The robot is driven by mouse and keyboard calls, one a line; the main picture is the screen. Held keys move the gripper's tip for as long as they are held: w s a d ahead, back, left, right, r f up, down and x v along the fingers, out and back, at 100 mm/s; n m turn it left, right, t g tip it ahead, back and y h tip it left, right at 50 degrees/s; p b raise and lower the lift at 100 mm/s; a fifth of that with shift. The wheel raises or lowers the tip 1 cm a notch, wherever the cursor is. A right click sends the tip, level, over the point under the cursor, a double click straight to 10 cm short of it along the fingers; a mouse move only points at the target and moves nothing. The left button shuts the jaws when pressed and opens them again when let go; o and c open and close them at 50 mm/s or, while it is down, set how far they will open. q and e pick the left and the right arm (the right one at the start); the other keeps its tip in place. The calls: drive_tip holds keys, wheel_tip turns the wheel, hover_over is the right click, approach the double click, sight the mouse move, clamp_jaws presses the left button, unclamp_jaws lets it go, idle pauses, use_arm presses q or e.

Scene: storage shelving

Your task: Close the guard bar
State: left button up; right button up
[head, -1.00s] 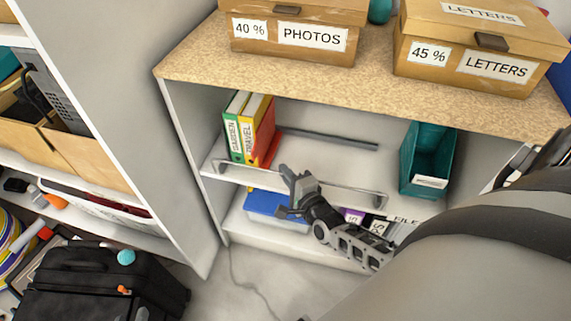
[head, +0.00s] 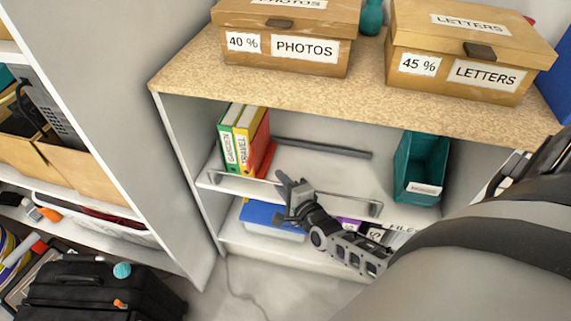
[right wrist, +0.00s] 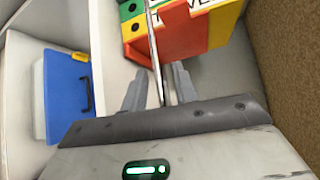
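The guard bar (head: 235,177) is a thin metal rail with bent ends along the front of the middle shelf, below the binders. In the right wrist view the bar (right wrist: 153,40) runs between the fingers of my right gripper (right wrist: 160,90). The fingers stand apart on either side of the bar, with a gap showing beside it. In the head view my right gripper (head: 292,188) is at the middle of the bar and hides part of it. My left gripper is not in view.
Green, yellow and red binders (head: 244,138) stand behind the bar, with a dark strip (head: 325,148) on the shelf. A teal bin (head: 419,168) is to the right. A blue-lidded box (head: 268,217) sits below. PHOTOS (head: 290,70) and LETTERS (head: 440,80) boxes stand on top.

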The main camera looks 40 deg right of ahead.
drive_tip(key=s+a+r+p, duration=0.1)
drive_tip(key=s+r, duration=0.1)
drive_tip(key=s, duration=1.3)
drive_tip(key=shift+s+r, duration=0.2)
drive_tip(key=shift+s, duration=0.15)
